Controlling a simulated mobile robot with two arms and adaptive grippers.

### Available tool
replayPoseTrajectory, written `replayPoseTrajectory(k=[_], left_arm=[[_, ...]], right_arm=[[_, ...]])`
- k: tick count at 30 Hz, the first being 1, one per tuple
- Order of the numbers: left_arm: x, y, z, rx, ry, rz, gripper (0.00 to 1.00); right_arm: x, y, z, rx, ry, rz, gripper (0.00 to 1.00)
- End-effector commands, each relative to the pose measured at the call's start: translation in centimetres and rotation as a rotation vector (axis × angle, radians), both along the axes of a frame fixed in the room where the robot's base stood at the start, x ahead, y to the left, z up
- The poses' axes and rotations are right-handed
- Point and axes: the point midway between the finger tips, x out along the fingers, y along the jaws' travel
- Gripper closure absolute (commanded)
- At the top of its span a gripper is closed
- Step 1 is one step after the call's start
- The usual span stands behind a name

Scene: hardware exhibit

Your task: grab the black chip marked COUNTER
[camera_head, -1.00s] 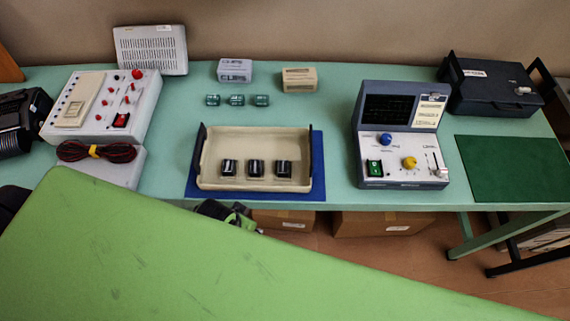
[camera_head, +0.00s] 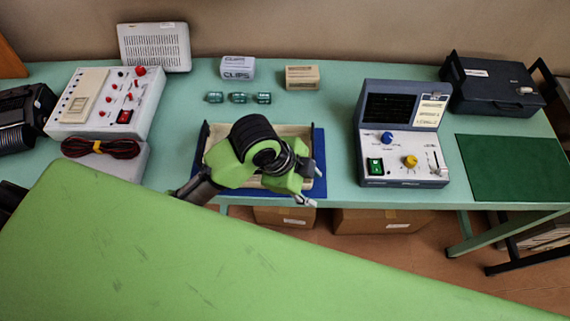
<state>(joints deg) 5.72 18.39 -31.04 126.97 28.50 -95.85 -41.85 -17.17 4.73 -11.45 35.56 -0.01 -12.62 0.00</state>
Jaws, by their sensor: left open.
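The cream tray (camera_head: 292,130) with dark end handles sits on a blue mat (camera_head: 320,145) at the table's front edge. My left arm reaches over the tray and hides most of its inside. The black chips that lay in the tray are hidden behind the arm now, so I cannot read any COUNTER marking. My right gripper is not in view.
Several small teal pieces (camera_head: 238,98) lie behind the tray, with a CLIPS box (camera_head: 237,68) and a beige box (camera_head: 302,77) beyond. A white control box (camera_head: 105,103) stands left. A blue-grey console (camera_head: 402,135) stands right of the mat, with clear table between.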

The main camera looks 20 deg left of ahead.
Motion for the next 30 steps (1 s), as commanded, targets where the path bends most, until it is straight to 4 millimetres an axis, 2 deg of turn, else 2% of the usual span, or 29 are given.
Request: replayPoseTrajectory(k=[1,5,9,15,19,22,26,30], left_arm=[[1.1,-0.4,0.7,0.043,-0.039,-0.136,0.6],[2.7,-0.4,1.9,0.163,-0.097,-0.5,0.6],[4.6,1.8,3.5,0.306,-0.117,-0.856,0.6],[6.8,6.0,6.0,0.437,-0.085,-1.189,0.6],[7.5,7.7,7.1,0.469,-0.063,-1.292,0.6],[7.7,8.2,7.1,0.476,-0.054,-1.326,0.6],[7.6,8.3,5.2,0.474,-0.049,-1.333,0.6],[7.6,8.3,2.3,0.474,-0.05,-1.333,0.6]], right_arm=[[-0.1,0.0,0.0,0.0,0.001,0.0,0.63],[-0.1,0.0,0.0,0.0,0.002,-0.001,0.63],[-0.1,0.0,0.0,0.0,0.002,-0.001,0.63],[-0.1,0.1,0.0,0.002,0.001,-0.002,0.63],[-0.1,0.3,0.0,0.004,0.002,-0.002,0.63],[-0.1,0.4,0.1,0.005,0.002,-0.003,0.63],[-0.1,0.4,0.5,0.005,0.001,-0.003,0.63],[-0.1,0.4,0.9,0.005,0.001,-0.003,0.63]])
